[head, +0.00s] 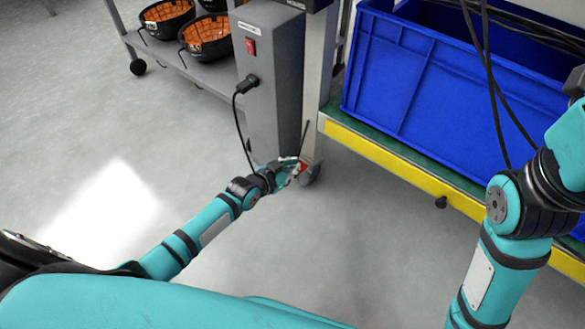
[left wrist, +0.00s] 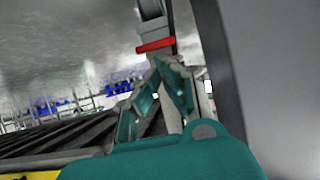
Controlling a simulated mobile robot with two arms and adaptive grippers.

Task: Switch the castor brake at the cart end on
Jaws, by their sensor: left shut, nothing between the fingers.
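The castor (head: 312,177) stands on the floor under the grey upright at the cart end. Its red brake lever (head: 303,166) shows as a small red patch beside my left gripper (head: 290,172). In the left wrist view the red brake lever (left wrist: 156,45) is a flat bar across the grey castor bracket, with part of the wheel (left wrist: 151,9) at the top edge. My left gripper (left wrist: 165,65) is shut and empty. Its fingertips are very close to the lever; I cannot tell whether they touch. My right gripper is out of view; only its arm shows.
A grey box (head: 267,90) with a red switch and a plugged-in black cable stands just behind my left gripper. A blue crate (head: 420,75) sits on a yellow-edged shelf (head: 390,160) to the right. Black-and-orange bowls (head: 207,36) stand at the back. The floor (head: 110,120) at left is clear.

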